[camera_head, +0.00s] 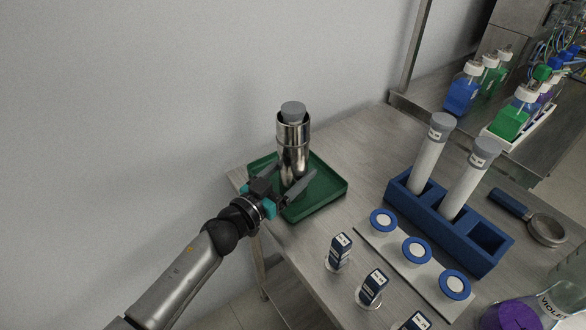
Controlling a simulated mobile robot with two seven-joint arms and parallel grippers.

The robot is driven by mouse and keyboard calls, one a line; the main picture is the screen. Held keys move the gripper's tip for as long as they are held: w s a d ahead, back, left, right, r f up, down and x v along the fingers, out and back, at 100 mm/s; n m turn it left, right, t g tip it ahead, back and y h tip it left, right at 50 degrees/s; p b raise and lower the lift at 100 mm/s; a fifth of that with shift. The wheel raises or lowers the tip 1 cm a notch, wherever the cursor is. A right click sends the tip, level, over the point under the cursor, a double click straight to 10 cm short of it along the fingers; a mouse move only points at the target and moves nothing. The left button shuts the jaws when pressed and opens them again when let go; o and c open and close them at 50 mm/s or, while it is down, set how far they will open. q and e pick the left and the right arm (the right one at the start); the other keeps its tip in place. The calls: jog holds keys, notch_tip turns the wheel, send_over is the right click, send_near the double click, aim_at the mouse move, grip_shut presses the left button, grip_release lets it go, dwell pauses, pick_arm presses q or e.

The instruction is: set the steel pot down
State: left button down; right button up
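The steel pot (292,153) is a tall, shiny cylinder, upright at the green tray (328,193). A grey cap (293,111) shows in its open top. My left gripper (292,178) comes in from the lower left, with its dark fingers on either side of the pot's lower part, and looks shut on it. The pot's base is partly hidden by the near finger, so I cannot tell whether it touches the tray floor. My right gripper is not in view.
Right of the tray is a blue rack (442,228) with two grey-capped white tubes and an empty slot. In front are a strip with blue-ringed white discs (416,251) and small labelled blocks (340,250). A strainer (546,229) lies farther right. A wall rises behind.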

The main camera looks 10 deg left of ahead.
pick_arm(q)
grip_release()
jog(key=shift+s+r, duration=0.1)
jog(key=shift+r, duration=0.05)
jog(key=p+v, duration=0.1)
jog(key=v, duration=1.1)
